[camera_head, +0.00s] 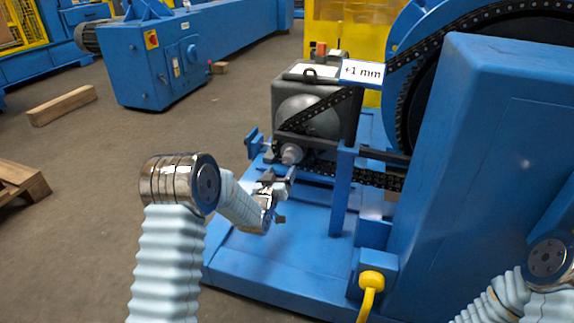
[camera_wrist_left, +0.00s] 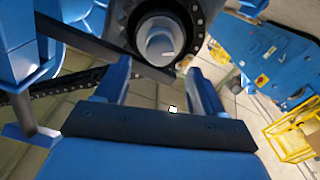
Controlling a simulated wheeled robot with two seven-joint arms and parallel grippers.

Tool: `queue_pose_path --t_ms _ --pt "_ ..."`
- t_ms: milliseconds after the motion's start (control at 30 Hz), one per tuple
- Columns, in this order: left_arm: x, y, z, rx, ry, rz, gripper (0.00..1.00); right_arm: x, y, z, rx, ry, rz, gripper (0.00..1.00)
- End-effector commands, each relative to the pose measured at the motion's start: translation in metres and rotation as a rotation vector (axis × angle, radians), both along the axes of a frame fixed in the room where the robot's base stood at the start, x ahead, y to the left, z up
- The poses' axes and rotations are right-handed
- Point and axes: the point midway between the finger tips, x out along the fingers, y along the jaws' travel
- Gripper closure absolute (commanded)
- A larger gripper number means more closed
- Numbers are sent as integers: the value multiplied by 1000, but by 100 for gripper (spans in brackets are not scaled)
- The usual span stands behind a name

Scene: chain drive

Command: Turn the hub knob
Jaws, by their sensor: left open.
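The hub knob (camera_head: 291,154) is a short grey cylinder on the front of the dark sprocket housing, below the chain. In the left wrist view the knob (camera_wrist_left: 160,40) sits at the top centre, in front of a dark toothed sprocket (camera_wrist_left: 192,22). My left gripper (camera_head: 276,180) is just below and in front of the knob in the head view. Its two blue fingers are apart in the wrist view (camera_wrist_left: 160,78), with nothing between them; the knob appears beyond their tips. Only part of my right arm shows, at the lower right; its gripper is out of view.
A sign (camera_head: 362,73) reads "+1 mm". The chain (camera_head: 330,106) runs up to a large wheel at right. A blue post (camera_head: 342,190) and a yellow handle (camera_head: 371,281) stand right of my left gripper. Open floor (camera_head: 90,150) lies at left.

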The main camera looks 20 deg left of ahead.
Motion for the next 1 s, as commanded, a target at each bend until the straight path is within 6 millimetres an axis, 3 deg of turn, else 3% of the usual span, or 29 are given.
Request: queue_pose_path --t_ms 100,300,700,1000 --pt "26 -2 -2 0 -1 -1 31 0 0 -4 0 -1 0 57" --pt "54 -2 -2 0 2 -1 31 0 0 -7 0 -2 -1 57" --pt "63 -2 -1 -2 3 0 31 1 0 -7 0 -2 -1 57" --pt "62 -2 -1 -1 2 0 77 0 0 -7 0 -2 -1 57"
